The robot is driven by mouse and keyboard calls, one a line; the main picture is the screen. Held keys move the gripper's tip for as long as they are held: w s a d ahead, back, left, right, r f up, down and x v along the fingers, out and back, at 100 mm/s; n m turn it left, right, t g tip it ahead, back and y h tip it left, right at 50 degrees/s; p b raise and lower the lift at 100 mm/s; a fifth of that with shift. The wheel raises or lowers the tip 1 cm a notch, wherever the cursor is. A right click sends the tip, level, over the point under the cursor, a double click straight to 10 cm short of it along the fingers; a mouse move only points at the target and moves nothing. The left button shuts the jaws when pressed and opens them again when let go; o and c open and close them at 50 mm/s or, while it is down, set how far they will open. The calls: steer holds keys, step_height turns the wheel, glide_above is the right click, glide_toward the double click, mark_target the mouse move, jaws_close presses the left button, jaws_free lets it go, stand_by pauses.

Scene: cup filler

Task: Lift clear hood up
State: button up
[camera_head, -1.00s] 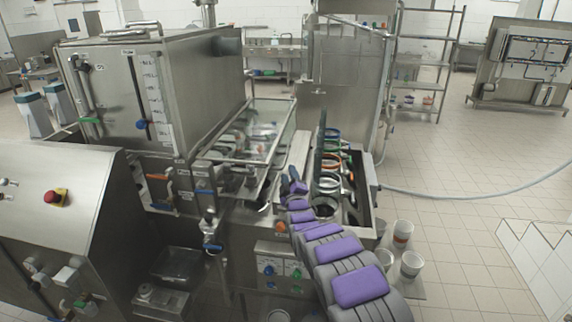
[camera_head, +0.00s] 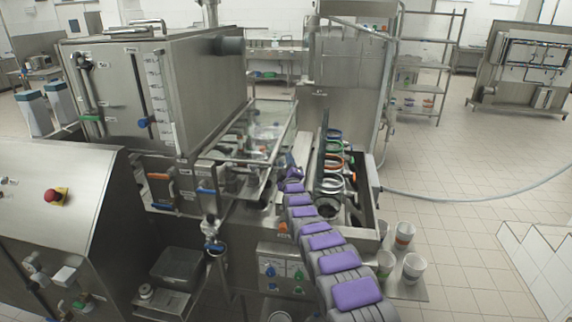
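The clear hood (camera_head: 284,125) is a transparent panel in a metal frame over the filling section, right of the large steel tank. It looks tilted, with its lower front edge toward my arm. My grey and purple arm reaches up from the bottom right. My gripper (camera_head: 292,173) is at the arm's far end, close to the hood's lower right edge. It is small and partly hidden, so I cannot tell whether its fingers are open or touch the hood.
A row of cup rings (camera_head: 332,160) sits in a steel frame right of the hood. The steel tank (camera_head: 200,85) stands left. White cups (camera_head: 404,236) stand on a ledge at the right. A red button (camera_head: 56,196) is on the left cabinet. The tiled floor at right is mostly open.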

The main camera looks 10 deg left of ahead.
steer(key=shift+w+d+r, duration=0.1)
steer(key=shift+d+r, duration=0.05)
jaws_close()
stand_by(0.4)
